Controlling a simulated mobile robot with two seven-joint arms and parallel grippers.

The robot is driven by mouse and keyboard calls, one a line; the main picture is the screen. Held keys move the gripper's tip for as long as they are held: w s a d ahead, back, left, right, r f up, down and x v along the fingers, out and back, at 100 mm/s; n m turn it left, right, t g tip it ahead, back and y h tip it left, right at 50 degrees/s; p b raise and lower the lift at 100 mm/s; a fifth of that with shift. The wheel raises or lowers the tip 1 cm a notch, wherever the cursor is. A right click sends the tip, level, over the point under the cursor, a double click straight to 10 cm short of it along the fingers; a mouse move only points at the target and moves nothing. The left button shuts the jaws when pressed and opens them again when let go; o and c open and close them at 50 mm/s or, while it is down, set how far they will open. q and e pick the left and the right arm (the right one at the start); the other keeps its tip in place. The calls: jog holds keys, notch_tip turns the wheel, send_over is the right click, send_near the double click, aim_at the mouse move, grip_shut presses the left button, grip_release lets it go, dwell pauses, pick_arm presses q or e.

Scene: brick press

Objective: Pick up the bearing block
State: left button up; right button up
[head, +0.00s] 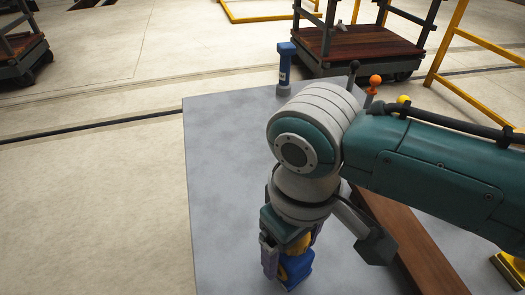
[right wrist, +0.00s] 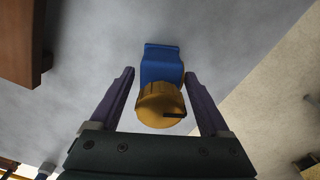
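The bearing block (head: 296,268) is blue with a brass-yellow round part. It stands on the grey table near the bottom of the head view, partly hidden by my right gripper (head: 290,252). In the right wrist view the blue body (right wrist: 161,66) and the yellow part (right wrist: 158,106) lie between the two fingers of my right gripper (right wrist: 159,76). The gripper points down and is open, with a visible gap between each finger and the block. My left gripper is not in view.
The grey table top (head: 222,180) is clear left of the arm. A brown beam (head: 410,235) lies to the right. A blue post (head: 286,68) and black, orange (head: 375,81) and yellow (head: 403,99) knobs stand at the back. A wooden-decked cart (head: 365,45) is beyond.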

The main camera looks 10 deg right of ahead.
grip_shut()
dwell(0.4)
